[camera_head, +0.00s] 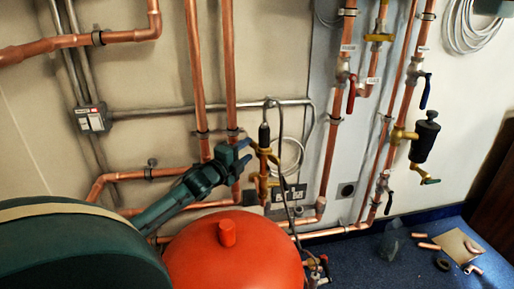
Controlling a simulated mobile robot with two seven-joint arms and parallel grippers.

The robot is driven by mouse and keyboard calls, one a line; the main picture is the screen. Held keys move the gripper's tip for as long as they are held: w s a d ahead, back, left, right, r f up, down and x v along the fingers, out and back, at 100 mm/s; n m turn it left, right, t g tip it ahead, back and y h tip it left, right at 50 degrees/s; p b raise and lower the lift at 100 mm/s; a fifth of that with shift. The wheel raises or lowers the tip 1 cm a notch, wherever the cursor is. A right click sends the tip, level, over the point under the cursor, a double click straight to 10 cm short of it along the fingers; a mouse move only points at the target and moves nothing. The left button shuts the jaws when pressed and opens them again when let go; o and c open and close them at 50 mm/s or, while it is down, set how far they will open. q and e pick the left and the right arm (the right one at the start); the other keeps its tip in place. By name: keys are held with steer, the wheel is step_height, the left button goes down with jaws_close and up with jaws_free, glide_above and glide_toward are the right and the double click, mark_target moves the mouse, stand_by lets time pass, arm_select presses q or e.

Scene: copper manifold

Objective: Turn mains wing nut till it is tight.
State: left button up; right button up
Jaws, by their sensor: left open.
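My left gripper (244,153) reaches in from the left, dark green with blue fingertips. It is open, and its fingertips are just left of a brass fitting (264,151) with wing-like arms, on an upright line in the middle of the wall. This looks like the wing nut; I cannot read a mains label on it. I cannot tell whether the fingertips touch it. A grey hose with a dark sleeve (264,134) runs up above the fitting, and a brass piece (263,187) is below it. My right gripper is not in view.
A red tank (235,262) stands in front, below the gripper. Copper pipes (231,75) run close behind it. Valves with red (351,95) and blue (425,92) levers are to the right. Loose parts lie on the blue floor (400,270).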

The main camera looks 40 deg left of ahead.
mark_target(253, 146)
arm_select(q)
steer(key=w, duration=0.2)
steer(key=w+b, duration=0.1)
steer(key=w, duration=0.1)
steer(key=w+b, duration=0.1)
steer(key=w, duration=0.1)
steer(key=shift+w+a, duration=0.3)
steer(key=shift+a, duration=0.1)
steer(key=shift+c, duration=0.3)
jaws_close()
